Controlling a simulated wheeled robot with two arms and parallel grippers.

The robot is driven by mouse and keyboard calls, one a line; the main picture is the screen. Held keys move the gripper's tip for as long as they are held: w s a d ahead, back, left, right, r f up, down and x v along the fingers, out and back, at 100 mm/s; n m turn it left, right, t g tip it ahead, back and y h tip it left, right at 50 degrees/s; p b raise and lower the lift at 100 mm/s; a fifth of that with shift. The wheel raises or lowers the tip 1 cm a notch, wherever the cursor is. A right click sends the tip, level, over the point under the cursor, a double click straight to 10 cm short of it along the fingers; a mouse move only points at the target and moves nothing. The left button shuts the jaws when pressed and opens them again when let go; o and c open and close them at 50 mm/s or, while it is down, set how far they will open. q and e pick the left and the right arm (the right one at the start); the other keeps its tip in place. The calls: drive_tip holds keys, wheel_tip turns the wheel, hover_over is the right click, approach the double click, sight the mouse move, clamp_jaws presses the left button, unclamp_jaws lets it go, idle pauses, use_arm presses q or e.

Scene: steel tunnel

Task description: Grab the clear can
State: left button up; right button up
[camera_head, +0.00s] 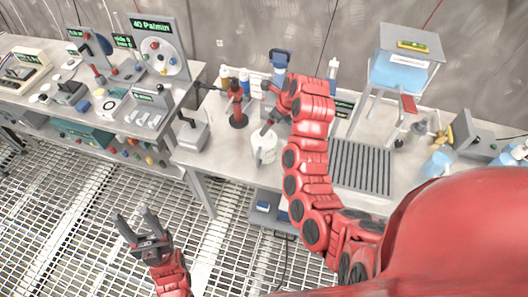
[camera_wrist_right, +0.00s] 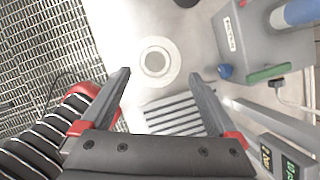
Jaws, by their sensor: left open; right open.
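The clear can (camera_head: 264,148), pale and whitish, stands upright near the front edge of the right-hand bench. In the right wrist view its round top (camera_wrist_right: 155,62) appears as a pale ring, seen from above, between and slightly beyond the fingertips. My right gripper (camera_wrist_right: 160,74) is open and empty over it; I cannot tell the exact height gap. In the head view the right arm's red links partly cover that gripper. My left gripper (camera_head: 138,224) is open and empty, low at the left above the grated floor, far from the can.
A red and black stand (camera_head: 238,112) and a grey box with a lever (camera_head: 193,132) are left of the can. A ribbed dark plate (camera_head: 360,166) lies to its right, with a blue tank on a stand (camera_head: 400,72) behind. A cluttered bench (camera_head: 60,115) stands at left.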

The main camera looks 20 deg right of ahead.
sight(263, 148)
drive_tip(key=shift+w+a+f, duration=0.1)
drive_tip(key=shift+a+f, duration=0.05)
drive_tip(key=shift+f, duration=0.15)
drive_tip(key=p+x, duration=0.1)
drive_tip(key=x, duration=0.1)
drive_tip(key=p+x, duration=0.2)
drive_tip(key=shift+s+a+f, duration=0.1)
drive_tip(key=shift+s+a, duration=0.1)
drive_tip(key=shift+a, duration=0.15)
drive_tip(key=shift+w+f, duration=0.2)
drive_tip(key=shift+f, duration=0.2)
clamp_jaws()
